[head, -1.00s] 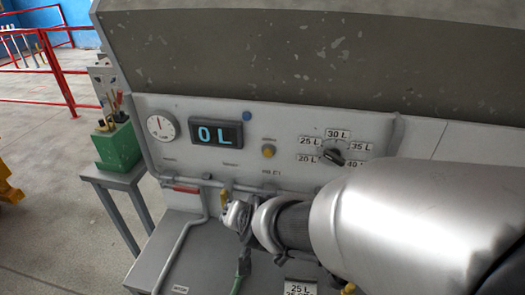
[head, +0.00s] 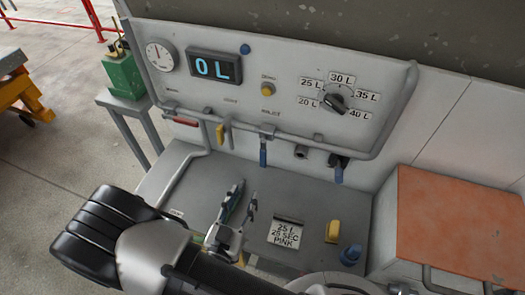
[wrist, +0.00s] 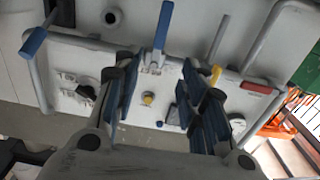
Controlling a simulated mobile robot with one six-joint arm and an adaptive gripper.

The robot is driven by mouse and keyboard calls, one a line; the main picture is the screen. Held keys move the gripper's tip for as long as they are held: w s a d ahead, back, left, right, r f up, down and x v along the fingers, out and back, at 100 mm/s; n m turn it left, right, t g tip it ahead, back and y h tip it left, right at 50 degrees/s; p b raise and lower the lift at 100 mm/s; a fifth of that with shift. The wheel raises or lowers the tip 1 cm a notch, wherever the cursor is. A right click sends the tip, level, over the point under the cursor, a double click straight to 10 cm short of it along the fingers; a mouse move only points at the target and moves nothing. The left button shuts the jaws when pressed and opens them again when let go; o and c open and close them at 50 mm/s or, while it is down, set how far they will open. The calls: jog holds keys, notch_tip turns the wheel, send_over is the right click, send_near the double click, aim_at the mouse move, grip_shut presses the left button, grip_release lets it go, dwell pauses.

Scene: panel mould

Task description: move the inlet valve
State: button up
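Several valve handles hang on the pipe below the panel; their small labels cannot be read, so I cannot tell which is the inlet valve. In the head view they are a red handle (head: 185,122), a yellow handle (head: 220,134), a middle blue handle (head: 263,152) and a right blue handle (head: 338,172). My gripper (head: 243,205) is open and empty over the grey shelf, below the pipe. In the wrist view, which is upside down, my gripper (wrist: 160,105) has its blue-padded fingers apart, with the middle blue handle (wrist: 163,25) beyond them.
The panel has a gauge (head: 160,56), a 0 L display (head: 214,68) and a dial knob (head: 335,102). On the shelf (head: 290,190) are a card reading 25 L, 25 SEC, PINK (head: 286,232), a yellow piece (head: 333,231) and a blue piece (head: 350,254). An orange-topped box (head: 460,225) stands right.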

aim_at(262, 156)
jog(key=b+x, duration=0.1)
jog(key=x, duration=1.6)
jog(key=shift+w, duration=0.1)
jog(key=shift+c, duration=0.2)
grip_shut()
